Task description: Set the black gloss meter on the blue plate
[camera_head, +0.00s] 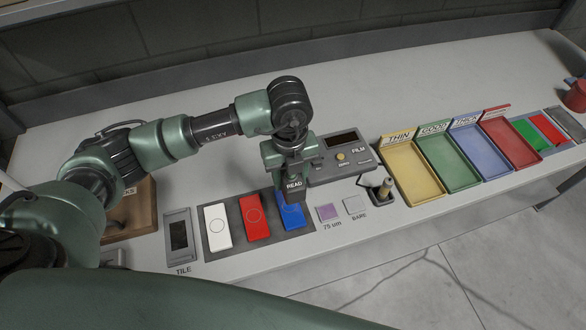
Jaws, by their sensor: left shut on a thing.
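My left gripper (288,158) is over the right side of the grey panel, shut on the black gloss meter (294,194). The meter is a small dark block just below the jaws, at the label "READ". It hangs over or rests on the blue plate (294,218), covering the plate's upper part; I cannot tell whether they touch. The blue plate lies at the right end of a dark grey tray (236,241), beside a red plate (254,220) and a white plate (217,226). My right gripper is not in view.
A grey FILM instrument (343,172) stands close right of the gripper. A black tile (178,235) in a frame lies left. Purple (328,212) and grey (352,204) squares, a small dark holder (381,197) and coloured bins, including yellow (413,176), are right. The bench's back is clear.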

